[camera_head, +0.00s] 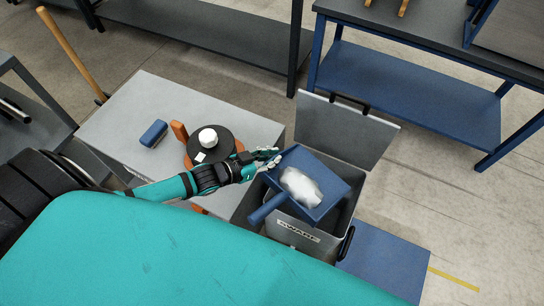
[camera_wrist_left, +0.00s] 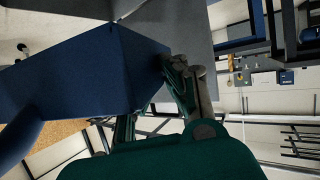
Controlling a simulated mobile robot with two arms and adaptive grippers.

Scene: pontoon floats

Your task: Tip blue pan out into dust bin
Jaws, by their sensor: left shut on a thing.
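The blue pan (camera_head: 330,186) is a square dustpan with a handle at its lower left. A white, fluffy heap (camera_head: 301,187) lies in it. The pan is over the open grey dust bin (camera_head: 297,236), which is marked "SWARF" and has its lid (camera_head: 345,128) raised behind. My left gripper (camera_head: 268,160) is shut on the pan's left edge. In the left wrist view the pan (camera_wrist_left: 80,75) fills the upper left, with my left gripper (camera_wrist_left: 150,105) at its near edge; the contents are hidden there. My right gripper is not in view.
Left of the bin a grey table (camera_head: 120,110) carries a blue brush-like block (camera_head: 154,133) and a black disc with a white knob (camera_head: 208,139). Blue workbenches (camera_head: 410,95) stand behind. A blue panel (camera_head: 385,258) lies right of the bin.

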